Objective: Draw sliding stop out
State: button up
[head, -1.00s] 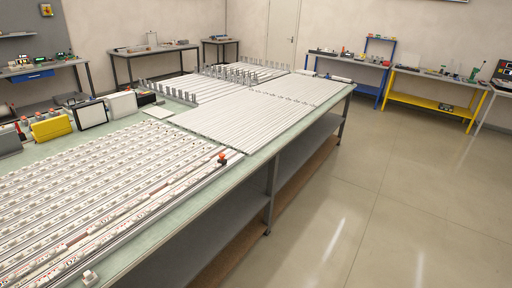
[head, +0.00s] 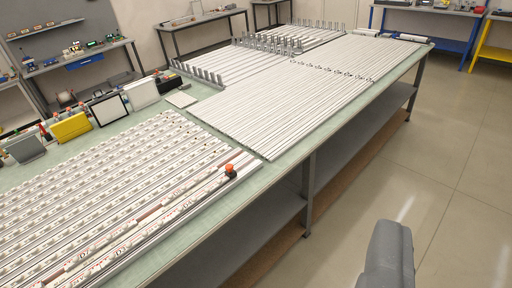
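A small black block with an orange knob (head: 230,171) sits at the near right end of the rails on the long table; it looks like the sliding stop. It is upright on or at the end of the front rail, too small to tell how it is fixed. A rounded grey part (head: 388,258) rises from the bottom edge at the lower right, over the floor. It seems to be part of my gripper, well apart from the knob. Only this one piece shows, so its opening is hidden.
The long green-topped table (head: 283,165) carries rows of white labelled rails (head: 110,200) and plain grey rails (head: 300,85). A yellow box (head: 72,127) and a white-faced frame (head: 107,108) stand along its far left side. The floor (head: 450,190) at right is clear.

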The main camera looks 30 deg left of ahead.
aim_at(230, 172)
jog(key=u, duration=0.4)
jog(key=i, duration=1.4)
jog(key=u, duration=0.75)
